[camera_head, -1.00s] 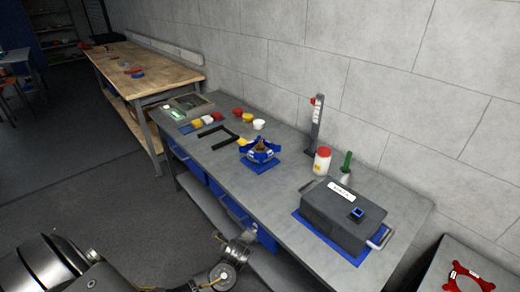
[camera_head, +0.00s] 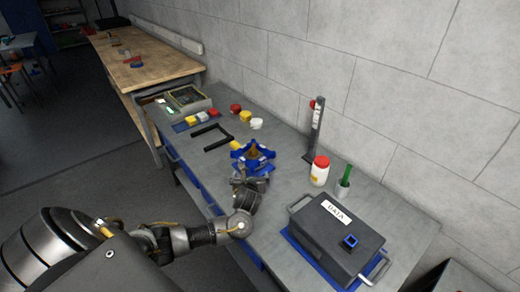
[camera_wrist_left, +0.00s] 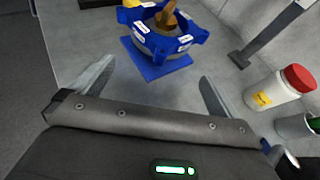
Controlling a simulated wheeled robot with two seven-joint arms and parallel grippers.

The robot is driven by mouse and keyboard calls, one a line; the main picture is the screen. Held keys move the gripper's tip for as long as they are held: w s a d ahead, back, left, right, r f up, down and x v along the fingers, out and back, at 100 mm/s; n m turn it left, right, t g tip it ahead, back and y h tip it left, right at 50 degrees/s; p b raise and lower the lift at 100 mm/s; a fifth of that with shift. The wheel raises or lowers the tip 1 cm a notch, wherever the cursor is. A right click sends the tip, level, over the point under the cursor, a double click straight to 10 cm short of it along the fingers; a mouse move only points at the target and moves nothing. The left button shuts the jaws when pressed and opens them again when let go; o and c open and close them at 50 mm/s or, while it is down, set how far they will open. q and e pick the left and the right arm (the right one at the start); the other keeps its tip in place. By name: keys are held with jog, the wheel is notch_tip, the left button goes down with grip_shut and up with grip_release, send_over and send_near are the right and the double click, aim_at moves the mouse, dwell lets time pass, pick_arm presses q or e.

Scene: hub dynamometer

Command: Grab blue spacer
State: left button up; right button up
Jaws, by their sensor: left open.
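A small blue square piece with a dark hollow (camera_head: 350,242) sits on top of the dark grey box labelled DATA (camera_head: 326,238); it looks like the spacer. A blue hub with several labelled arms and a brown centre (camera_head: 254,152) stands on a blue mat on the grey bench. My left gripper (camera_head: 250,178) is at the bench just in front of the hub. In the left wrist view, its two fingers (camera_wrist_left: 155,85) are spread with nothing between them, and the hub (camera_wrist_left: 160,40) and blue mat (camera_wrist_left: 150,66) lie beyond the tips. The right gripper is not in view.
A white jar with a red lid (camera_head: 320,171), a cup with a green handle (camera_head: 344,182) and a dark upright stand (camera_head: 315,130) are along the wall side. A black angled frame (camera_head: 213,138) and several coloured blocks and cups are beyond the hub.

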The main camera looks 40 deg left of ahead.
aim_at(252, 167)
pick_arm(q)
jog(key=x, duration=0.5)
jog(key=shift+w+a+r, duration=0.2)
jog(key=shift+a, duration=0.1)
jog(key=x, duration=0.5)
jog(key=shift+d+f, duration=0.2)
jog(key=shift+d, duration=0.15)
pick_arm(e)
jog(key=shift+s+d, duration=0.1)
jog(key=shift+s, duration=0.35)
